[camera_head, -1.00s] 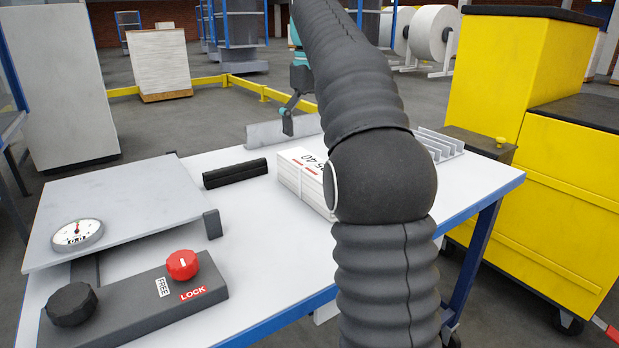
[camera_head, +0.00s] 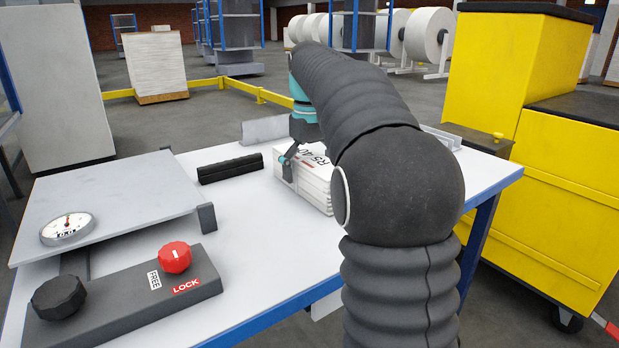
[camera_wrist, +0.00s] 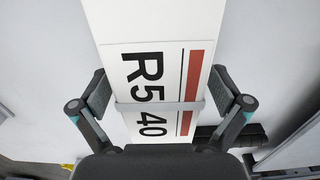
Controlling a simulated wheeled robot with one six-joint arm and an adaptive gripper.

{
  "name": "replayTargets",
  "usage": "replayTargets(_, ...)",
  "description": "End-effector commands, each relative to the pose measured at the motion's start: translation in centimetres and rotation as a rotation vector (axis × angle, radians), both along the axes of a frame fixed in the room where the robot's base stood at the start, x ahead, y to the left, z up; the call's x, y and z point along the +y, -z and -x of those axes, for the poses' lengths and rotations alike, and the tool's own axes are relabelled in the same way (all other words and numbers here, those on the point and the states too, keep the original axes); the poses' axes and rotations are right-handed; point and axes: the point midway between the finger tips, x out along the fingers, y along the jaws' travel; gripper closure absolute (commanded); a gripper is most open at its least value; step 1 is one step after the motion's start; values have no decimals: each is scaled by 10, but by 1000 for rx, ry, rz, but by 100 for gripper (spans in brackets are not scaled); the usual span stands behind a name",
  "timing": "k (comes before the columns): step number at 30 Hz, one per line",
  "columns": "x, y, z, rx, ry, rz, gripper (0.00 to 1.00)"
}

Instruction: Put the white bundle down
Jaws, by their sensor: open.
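The white bundle (camera_head: 299,186) rests on the white table (camera_head: 262,245), strapped and marked with large black characters and a red stripe. In the wrist view the bundle (camera_wrist: 160,72) lies between my two fingers, one at each side of it. My gripper (camera_wrist: 160,92) is open and straddles the bundle at its strap. In the head view my gripper (camera_head: 289,158) reaches down at the bundle's far end, and my arm hides part of the bundle.
A black bar (camera_head: 230,168) lies just left of the bundle. A grey platform with a round dial (camera_head: 67,228) and a dark panel with a red knob (camera_head: 174,257) fill the table's left side. Yellow cabinets (camera_head: 560,190) stand to the right.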

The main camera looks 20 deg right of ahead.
Motion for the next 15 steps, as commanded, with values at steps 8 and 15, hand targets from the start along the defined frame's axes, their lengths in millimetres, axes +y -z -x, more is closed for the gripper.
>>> replayTargets(8,0,5,0,0,0,0,0)
replayTargets(15,0,5,0,0,0,0,50)
